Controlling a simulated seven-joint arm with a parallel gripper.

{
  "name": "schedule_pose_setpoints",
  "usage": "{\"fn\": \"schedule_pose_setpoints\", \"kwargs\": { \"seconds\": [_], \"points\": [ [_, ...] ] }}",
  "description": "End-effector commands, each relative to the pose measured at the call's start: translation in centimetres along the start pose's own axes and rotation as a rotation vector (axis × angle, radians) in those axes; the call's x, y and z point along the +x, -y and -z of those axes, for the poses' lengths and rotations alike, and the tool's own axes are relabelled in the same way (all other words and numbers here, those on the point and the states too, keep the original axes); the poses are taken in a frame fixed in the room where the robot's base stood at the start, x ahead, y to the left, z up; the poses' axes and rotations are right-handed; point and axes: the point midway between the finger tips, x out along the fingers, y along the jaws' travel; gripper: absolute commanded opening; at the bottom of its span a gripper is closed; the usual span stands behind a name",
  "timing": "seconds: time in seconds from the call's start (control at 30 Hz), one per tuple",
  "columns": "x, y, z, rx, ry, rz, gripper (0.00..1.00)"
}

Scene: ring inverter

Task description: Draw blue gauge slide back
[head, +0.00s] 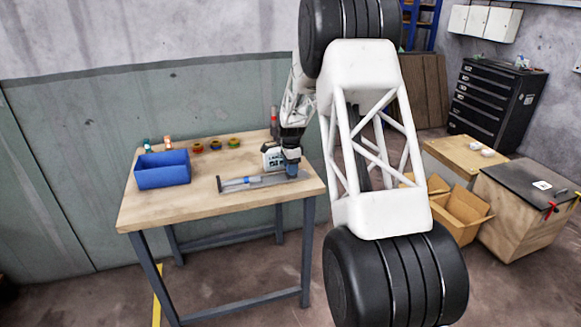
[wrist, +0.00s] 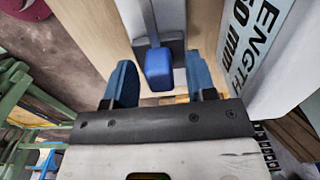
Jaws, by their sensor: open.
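The grey gauge (head: 265,184) lies flat near the front right of the workbench, with a light-blue stretch along its left part. In the wrist view, a blue block (wrist: 158,72), which looks like the slide's handle, sticks out from a grey part (wrist: 165,45). My gripper (wrist: 160,66) is open, with one blue finger on each side of the block. Gaps show on both sides, so neither finger appears to touch it. In the head view, my gripper (head: 291,167) is low at the gauge's right end and hides part of it.
A white sign (wrist: 262,35) reading "LENGTH" and "50 mm" stands close to my right finger. A blue bin (head: 162,170) stands at the left of the workbench (head: 170,212). Several small coloured parts line the back. The front left of the bench is clear.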

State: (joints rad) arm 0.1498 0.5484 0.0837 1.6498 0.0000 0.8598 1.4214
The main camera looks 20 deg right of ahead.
Motion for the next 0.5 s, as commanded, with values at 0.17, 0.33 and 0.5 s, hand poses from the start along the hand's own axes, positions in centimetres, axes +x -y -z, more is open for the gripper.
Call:
{"fn": "schedule_pose_setpoints", "kwargs": {
  "seconds": [0.17,0.33,0.5],
  "points": [
    [-0.01,0.0,0.0,0.0,0.0,0.0,0.34],
    [-0.01,0.0,0.0,0.0,0.0,0.0,0.08],
    [-0.01,0.0,0.0,0.0,0.0,0.0,0.0]
  ]
}}
